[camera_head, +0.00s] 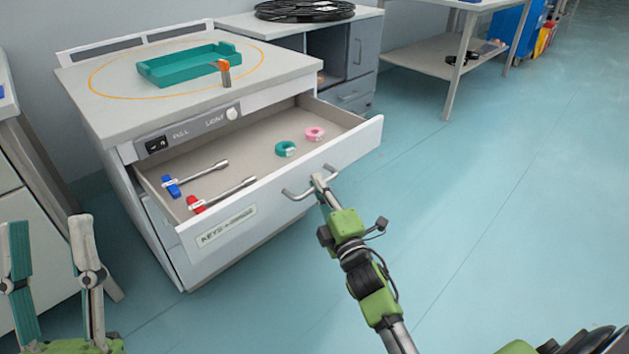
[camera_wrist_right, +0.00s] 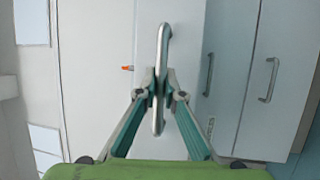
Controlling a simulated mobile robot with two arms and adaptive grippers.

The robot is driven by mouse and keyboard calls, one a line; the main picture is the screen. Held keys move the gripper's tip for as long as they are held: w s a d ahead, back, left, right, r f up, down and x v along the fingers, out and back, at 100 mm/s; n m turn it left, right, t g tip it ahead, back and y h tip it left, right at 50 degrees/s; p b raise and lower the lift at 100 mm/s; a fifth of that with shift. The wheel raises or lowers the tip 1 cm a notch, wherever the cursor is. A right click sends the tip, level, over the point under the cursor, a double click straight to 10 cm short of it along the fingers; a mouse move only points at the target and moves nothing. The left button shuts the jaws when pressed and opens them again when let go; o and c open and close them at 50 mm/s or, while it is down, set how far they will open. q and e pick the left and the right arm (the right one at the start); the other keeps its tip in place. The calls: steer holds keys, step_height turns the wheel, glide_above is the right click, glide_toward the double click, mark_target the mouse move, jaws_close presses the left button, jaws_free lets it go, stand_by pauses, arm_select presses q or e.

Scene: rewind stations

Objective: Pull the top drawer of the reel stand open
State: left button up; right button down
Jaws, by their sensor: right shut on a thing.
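The reel stand's top drawer (camera_head: 335,157) stands well out of the stand (camera_head: 115,100), its inside showing. It holds a blue-ended key (camera_head: 172,187), a red-ended key (camera_head: 197,204), a teal ring (camera_head: 286,148) and a pink ring (camera_head: 315,133). My right gripper (camera_head: 319,183) is shut on the drawer's bar handle (camera_head: 297,196). In the right wrist view the handle (camera_wrist_right: 162,45) runs upright between the fingertips (camera_wrist_right: 160,82). My left gripper (camera_head: 46,222) is open and empty at the lower left, away from the drawer.
A teal tray (camera_head: 165,75) and an orange-topped item (camera_head: 225,75) sit on the stand's top. A grey cabinet (camera_head: 361,55) with a black reel (camera_head: 304,10) stands behind. A table (camera_head: 430,55) stands further right. The floor (camera_head: 480,200) right of the drawer is clear.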

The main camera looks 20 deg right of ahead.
steer(key=shift+s+f, duration=0.1)
steer(key=c, duration=2.1)
jaws_free()
steer(key=shift+c, duration=0.2)
steer(key=s+f, duration=0.2)
steer(key=s, duration=0.9)
steer(key=shift+s+a, duration=0.3)
steer(key=shift+s, duration=0.1)
